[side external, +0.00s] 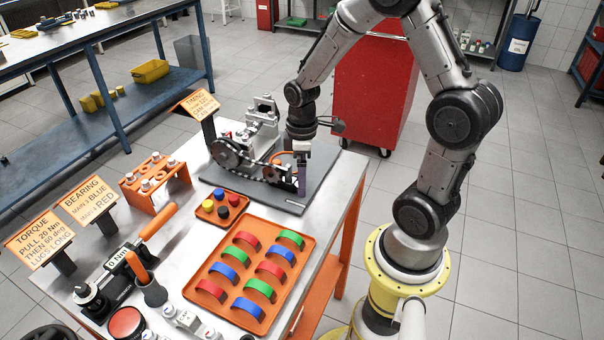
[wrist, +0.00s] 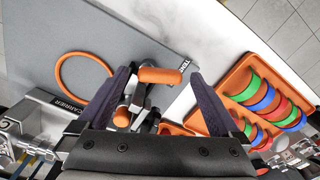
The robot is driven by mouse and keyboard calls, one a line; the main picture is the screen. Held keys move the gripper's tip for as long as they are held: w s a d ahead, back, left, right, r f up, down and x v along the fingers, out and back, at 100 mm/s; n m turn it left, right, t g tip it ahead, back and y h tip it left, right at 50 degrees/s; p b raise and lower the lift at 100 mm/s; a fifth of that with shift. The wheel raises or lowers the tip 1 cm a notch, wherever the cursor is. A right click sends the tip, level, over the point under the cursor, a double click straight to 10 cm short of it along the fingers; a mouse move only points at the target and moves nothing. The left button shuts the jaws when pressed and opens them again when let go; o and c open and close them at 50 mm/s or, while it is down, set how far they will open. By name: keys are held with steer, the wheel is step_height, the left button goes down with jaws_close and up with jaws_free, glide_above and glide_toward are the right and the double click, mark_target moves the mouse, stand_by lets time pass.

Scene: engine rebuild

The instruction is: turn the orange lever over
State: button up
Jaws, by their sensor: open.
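The orange lever (wrist: 160,75) shows in the wrist view as a short rounded orange bar above a dark metal mount on the grey plate. It lies between the two dark purple fingers of my gripper (wrist: 159,78), which are apart with gaps at the lever's ends. I cannot tell whether either finger touches it. In the side view my gripper (side external: 302,180) points down over the near right end of the engine block (side external: 255,160); its fingers and the block hide most of the lever there.
An orange ring (wrist: 60,70) lies on the plate (side external: 285,196) beside the carrier. An orange tray (side external: 222,302) holds several red, green and blue bearing shells. A small tray (side external: 203,214) of coloured caps is near the plate. Sign stands and a torque wrench (side external: 155,225) are at left.

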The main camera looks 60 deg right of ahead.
steer(key=shift+c, duration=0.2)
steer(key=c, duration=1.3)
steer(key=shift+c, duration=0.2)
steer(key=shift+w+a+r+m, duration=0.1)
steer(key=shift+w+m, duration=0.1)
steer(key=shift+m, duration=0.85)
steer(key=shift+w+d+f+m, duration=0.1)
steer(key=shift+w+m, duration=0.05)
steer(key=shift+m, duration=0.95)
steer(key=shift+w+a+r+m, duration=0.1)
steer(key=shift+w+m, duration=0.1)
steer(key=shift+m, duration=0.85)
steer(key=o, duration=1.4)
